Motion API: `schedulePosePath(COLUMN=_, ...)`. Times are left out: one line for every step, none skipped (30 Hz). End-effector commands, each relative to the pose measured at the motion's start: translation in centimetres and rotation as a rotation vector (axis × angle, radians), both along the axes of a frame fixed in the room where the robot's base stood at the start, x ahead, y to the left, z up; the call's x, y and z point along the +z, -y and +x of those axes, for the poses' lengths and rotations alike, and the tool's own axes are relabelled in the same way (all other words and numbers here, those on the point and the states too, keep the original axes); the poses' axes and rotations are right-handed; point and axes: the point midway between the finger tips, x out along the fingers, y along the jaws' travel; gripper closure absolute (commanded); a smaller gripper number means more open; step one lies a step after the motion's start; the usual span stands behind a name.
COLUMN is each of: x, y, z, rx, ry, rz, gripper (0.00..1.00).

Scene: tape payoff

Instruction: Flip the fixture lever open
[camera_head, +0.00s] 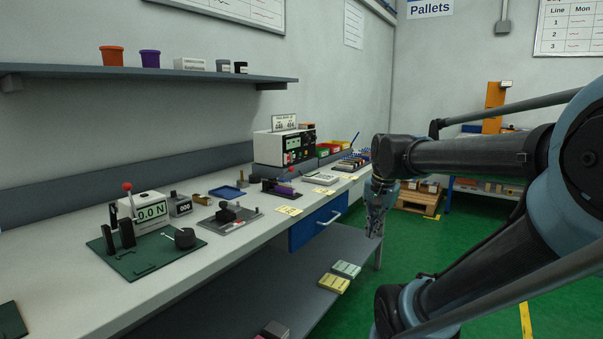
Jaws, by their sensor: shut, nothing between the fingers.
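Several small fixtures stand on the long bench. A green-based fixture (140,262) with a 0.0 N readout has an upright lever (129,196) topped by a red ball. To its right, a grey plate fixture (245,221) carries a dark clamp-like block. Further along is a small dark and purple fixture (281,188) with a thin reddish part. I cannot tell which holds the task's lever. My gripper (375,233) points down, shut and empty, in front of the bench's far end, apart from all the fixtures.
The bench top (85,283) also holds a weight block (180,205), a blue tray (227,192) and an instrument box (284,146). A shelf (150,73) hangs above it. A blue drawer (318,222) is under the bench top. Green floor (420,262) lies open to the right.

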Motion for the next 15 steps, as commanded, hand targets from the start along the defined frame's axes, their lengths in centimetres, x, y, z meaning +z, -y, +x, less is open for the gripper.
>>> schedulePosePath(x=1.1, y=-0.5, z=1.2, rx=-0.045, ry=-0.003, rz=0.015, gripper=1.0)
schedulePosePath(x=1.7, y=-0.8, z=1.8, rx=-0.076, ry=-0.004, rz=0.025, gripper=1.0)
schedulePosePath(x=2.4, y=-1.2, z=2.6, rx=-0.119, ry=-0.008, rz=0.038, gripper=1.0)
schedulePosePath(x=3.0, y=-1.5, z=3.3, rx=-0.15, ry=-0.011, rz=0.049, gripper=1.0)
schedulePosePath(x=3.5, y=-1.8, z=3.9, rx=-0.182, ry=-0.013, rz=0.058, gripper=1.0)
schedulePosePath(x=4.2, y=-2.3, z=4.8, rx=-0.225, ry=-0.017, rz=0.071, gripper=1.0)
schedulePosePath(x=4.7, y=-2.6, z=5.4, rx=-0.256, ry=-0.02, rz=0.081, gripper=1.0)
schedulePosePath(x=5.2, y=-2.9, z=6.1, rx=-0.287, ry=-0.022, rz=0.09, gripper=1.0)
schedulePosePath(x=5.9, y=-3.4, z=6.9, rx=-0.33, ry=-0.027, rz=0.103, gripper=1.0)
schedulePosePath(x=6.4, y=-3.7, z=7.6, rx=-0.362, ry=-0.031, rz=0.112, gripper=1.0)
schedulePosePath(x=6.9, y=-4.1, z=8.2, rx=-0.392, ry=-0.034, rz=0.122, gripper=1.0)
schedulePosePath(x=7.5, y=-4.6, z=9.1, rx=-0.436, ry=-0.039, rz=0.135, gripper=1.0)
schedulePosePath(x=8.0, y=-4.9, z=9.8, rx=-0.468, ry=-0.042, rz=0.144, gripper=1.0)
schedulePosePath(x=8.4, y=-5.4, z=10.4, rx=-0.499, ry=-0.047, rz=0.154, gripper=1.0)
schedulePosePath(x=9.0, y=-5.9, z=11.3, rx=-0.542, ry=-0.052, rz=0.166, gripper=1.0)
